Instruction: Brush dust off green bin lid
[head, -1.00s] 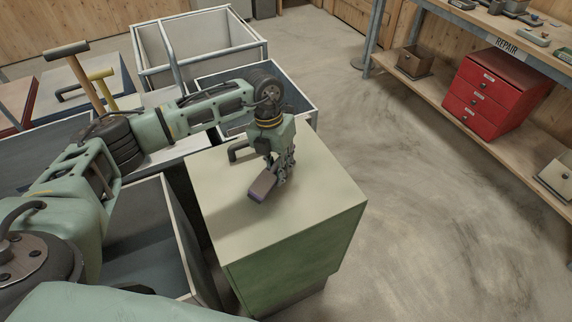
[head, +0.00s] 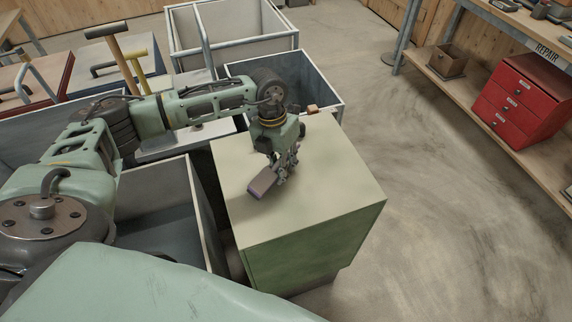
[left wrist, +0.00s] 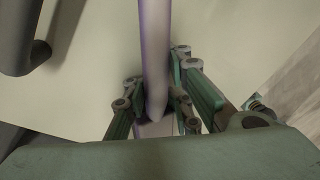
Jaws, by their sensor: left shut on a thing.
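The green bin (head: 312,250) stands in the middle of the head view, its pale lid (head: 335,185) closed and flat. I cannot make out separate dust on it. My left gripper (head: 282,172) is over the left-middle part of the lid, pointing down, shut on a brush (head: 262,183) with a purplish-brown body. The brush is low over the lid; I cannot tell whether it touches. In the left wrist view the brush (left wrist: 154,60) shows as a pale lilac bar between the fingers. My right gripper is out of view.
Open grey bins (head: 235,35) stand behind, and another open bin (head: 205,215) is left of the green one. Two upright tool handles (head: 122,60) rise at back left. A bench shelf with red drawers (head: 520,105) is at right. Floor between is clear.

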